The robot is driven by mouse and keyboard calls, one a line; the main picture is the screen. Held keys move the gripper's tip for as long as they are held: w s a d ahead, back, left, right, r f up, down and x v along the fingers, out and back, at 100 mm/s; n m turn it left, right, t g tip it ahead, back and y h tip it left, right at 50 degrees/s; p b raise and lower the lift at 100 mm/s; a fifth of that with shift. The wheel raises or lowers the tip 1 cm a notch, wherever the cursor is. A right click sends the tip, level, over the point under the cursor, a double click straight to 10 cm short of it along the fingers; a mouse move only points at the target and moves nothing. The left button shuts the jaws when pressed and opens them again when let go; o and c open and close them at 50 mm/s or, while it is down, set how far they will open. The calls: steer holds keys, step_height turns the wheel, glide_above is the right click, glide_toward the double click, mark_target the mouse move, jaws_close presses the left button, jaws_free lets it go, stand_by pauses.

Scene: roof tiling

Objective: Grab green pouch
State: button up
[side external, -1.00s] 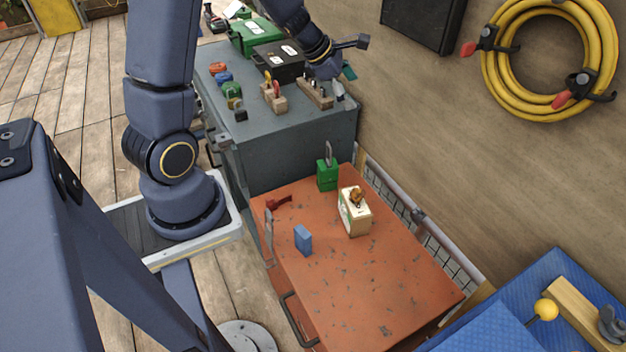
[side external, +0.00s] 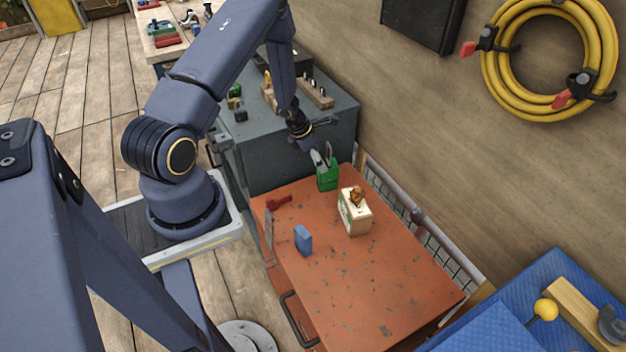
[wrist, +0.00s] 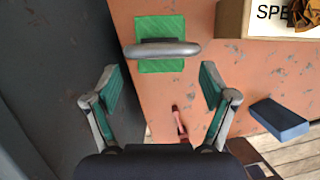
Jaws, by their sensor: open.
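My gripper (side external: 322,157) is just above the pouch, close to the grey piece. In the wrist view my gripper (wrist: 158,80) is open, its two green-padded fingers wide apart with nothing between them. The bar and pouch show beyond the fingertips.
A cream box (side external: 356,216) with brown items on top stands to the right of the pouch. A blue block (side external: 303,240) and a red tool (side external: 279,202) are nearer the left edge. The grey cabinet (side external: 300,150) rises behind. The front of the orange top is clear.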

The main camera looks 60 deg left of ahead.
mark_target(328, 181)
steer(key=x, duration=0.6)
steer(key=shift+w+r, duration=0.15)
steer(key=shift+w, duration=0.1)
steer(key=shift+c, duration=0.2)
steer(key=shift+r, duration=0.1)
jaws_close()
steer(key=shift+r, duration=0.15)
